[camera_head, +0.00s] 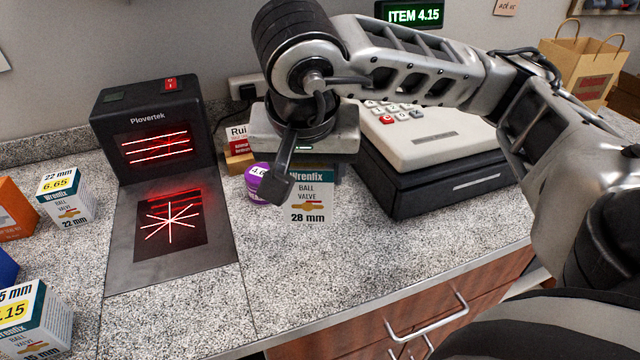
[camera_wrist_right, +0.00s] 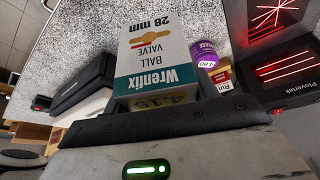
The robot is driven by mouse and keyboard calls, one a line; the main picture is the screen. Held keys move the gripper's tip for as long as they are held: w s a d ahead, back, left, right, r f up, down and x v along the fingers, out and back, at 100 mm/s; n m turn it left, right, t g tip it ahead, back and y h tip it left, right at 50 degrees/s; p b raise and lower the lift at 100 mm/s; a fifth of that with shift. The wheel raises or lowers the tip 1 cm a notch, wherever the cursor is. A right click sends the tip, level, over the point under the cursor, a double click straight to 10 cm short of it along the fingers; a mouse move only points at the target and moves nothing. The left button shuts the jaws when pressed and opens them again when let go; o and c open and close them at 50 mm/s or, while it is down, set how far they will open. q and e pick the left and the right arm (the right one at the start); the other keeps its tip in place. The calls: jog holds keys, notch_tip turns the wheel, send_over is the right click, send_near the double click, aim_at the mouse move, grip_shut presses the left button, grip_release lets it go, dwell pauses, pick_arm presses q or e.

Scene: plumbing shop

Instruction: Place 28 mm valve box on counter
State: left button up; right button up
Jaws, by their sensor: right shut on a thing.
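The 28 mm valve box (camera_head: 308,207), white and teal with a "Wrenfix ball valve" label, is upright over the speckled counter (camera_head: 350,262), between the scanner and the cash register. My right gripper (camera_head: 305,178) is shut on its upper part. In the right wrist view, the box (camera_wrist_right: 157,48) extends out from the gripper (camera_wrist_right: 155,103), label showing. I cannot tell whether its bottom touches the counter. My left gripper is not in view.
A black Plovertek scanner (camera_head: 145,130) with red lines stands left. The cash register (camera_head: 430,140) is right. Other valve boxes (camera_head: 66,196) stand far left. The front counter is clear.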

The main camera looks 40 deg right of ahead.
jog(key=w+d+f+b, duration=0.1)
jog(key=d+f, duration=0.2)
jog(key=w+d+f+b, duration=0.1)
jog(key=w+d+f, duration=0.1)
jog(key=d+f, duration=0.2)
jog(key=w+d+f+b, duration=0.1)
jog(key=d+f, duration=0.2)
jog(key=f, duration=0.1)
jog(key=shift+w+d+f, duration=0.2)
jog(key=shift+d+f, duration=0.05)
jog(key=shift+d, duration=0.1)
jog(key=shift+f, duration=0.15)
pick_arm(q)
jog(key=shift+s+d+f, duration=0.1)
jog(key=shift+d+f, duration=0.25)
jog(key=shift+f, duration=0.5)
pick_arm(e)
jog(key=shift+f, duration=0.1)
jog(key=shift+f+b, duration=0.15)
jog(key=shift+b, duration=0.2)
jog(key=o, duration=1.3)
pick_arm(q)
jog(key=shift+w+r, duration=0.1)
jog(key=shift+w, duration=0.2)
